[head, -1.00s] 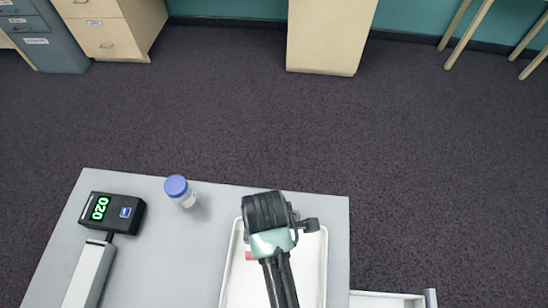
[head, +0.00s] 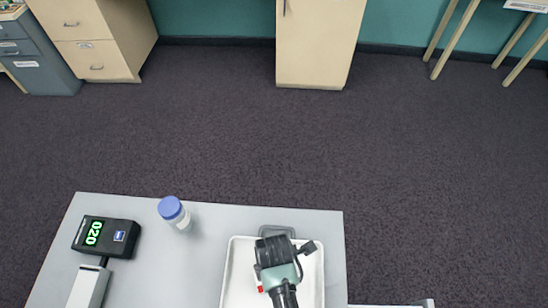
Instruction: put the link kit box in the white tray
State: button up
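The white tray (head: 234,262) lies on the grey table near its right side. My gripper (head: 277,262) is over the tray, seen from above. My wrist hides its fingertips, so I cannot see whether they hold anything. A small red and white patch (head: 260,288) shows at the left side of my wrist, over the tray. It may be part of the link kit box, but too little shows to tell. No whole link kit box is in view. A dark grey rounded piece (head: 277,230) shows just beyond my wrist at the tray's far rim; I cannot tell what it is.
Farther left is a black device with a green display (head: 104,236). Another pale rim (head: 392,306) shows at the bottom right. Cabinets stand across the open carpet.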

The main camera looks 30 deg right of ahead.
jog(key=shift+f, duration=0.2)
jog(key=shift+f, duration=0.15)
jog(key=o, duration=1.4)
notch_tip(320, 180, up, 12)
jog(key=p, duration=0.1)
jog(key=shift+r, duration=0.25)
jog(key=shift+w, duration=0.1)
